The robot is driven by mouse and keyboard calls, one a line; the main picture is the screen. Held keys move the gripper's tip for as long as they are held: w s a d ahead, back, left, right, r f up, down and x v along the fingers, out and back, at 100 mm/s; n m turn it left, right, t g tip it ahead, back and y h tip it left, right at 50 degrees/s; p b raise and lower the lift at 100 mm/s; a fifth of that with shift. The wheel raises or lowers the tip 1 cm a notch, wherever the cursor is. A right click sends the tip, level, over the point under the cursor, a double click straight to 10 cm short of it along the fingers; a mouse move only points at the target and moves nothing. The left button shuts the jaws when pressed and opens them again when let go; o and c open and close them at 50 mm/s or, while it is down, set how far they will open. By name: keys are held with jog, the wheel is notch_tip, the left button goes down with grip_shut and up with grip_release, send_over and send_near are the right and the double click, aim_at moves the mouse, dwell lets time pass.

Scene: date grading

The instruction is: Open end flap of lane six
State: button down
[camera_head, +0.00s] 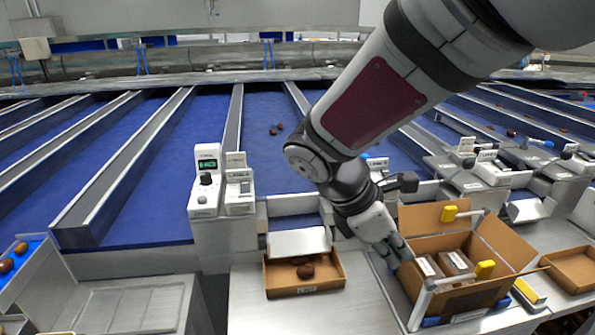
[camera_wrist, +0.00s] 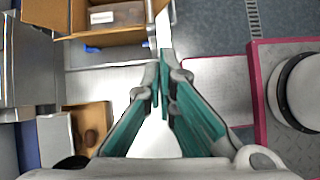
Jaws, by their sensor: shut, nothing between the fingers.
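Blue lanes (camera_head: 270,125) with grey dividers end at a row of white units. A pale metal flap (camera_head: 298,242) slopes down at the end of the middle lane, over a shallow cardboard tray (camera_head: 334,283). Another flap (camera_head: 525,210) shows at right. I cannot read the lane numbers, so I cannot tell which lane is six. My gripper (camera_head: 397,258) points down beside the left side of an open carton, right of the middle flap and apart from it. In the wrist view my gripper's teal fingers (camera_wrist: 162,78) are shut and empty.
The open carton (camera_head: 510,243) holds two labelled packs (camera_head: 455,263) and has yellow clips on it. The shallow tray holds brown dates (camera_head: 305,271). White control units (camera_head: 206,180) stand left of the middle flap. Bare metal counter (camera_head: 345,312) lies between tray and carton.

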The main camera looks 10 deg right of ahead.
jog(key=w+a+f+n+t+h+p, duration=0.1)
jog(key=w+a+f+n+t+h, duration=0.35)
jog(key=n, duration=0.75)
jog(key=w+a+f+n+t+h, duration=0.1)
jog(key=w+a+n+t+h, duration=0.45)
jog(key=w+a+n, duration=0.4)
jog(key=w+d+r+n+p, duration=0.1)
jog(key=w+d+r+n, duration=0.1)
jog(key=w+d, duration=0.7)
jog(key=shift+w+d+t+y+p, duration=0.3)
jog(key=shift+w+d+t+y, duration=0.1)
jog(key=shift+d, duration=0.2)
jog(key=shift+r+n, duration=0.1)
jog(key=shift+n, duration=0.15)
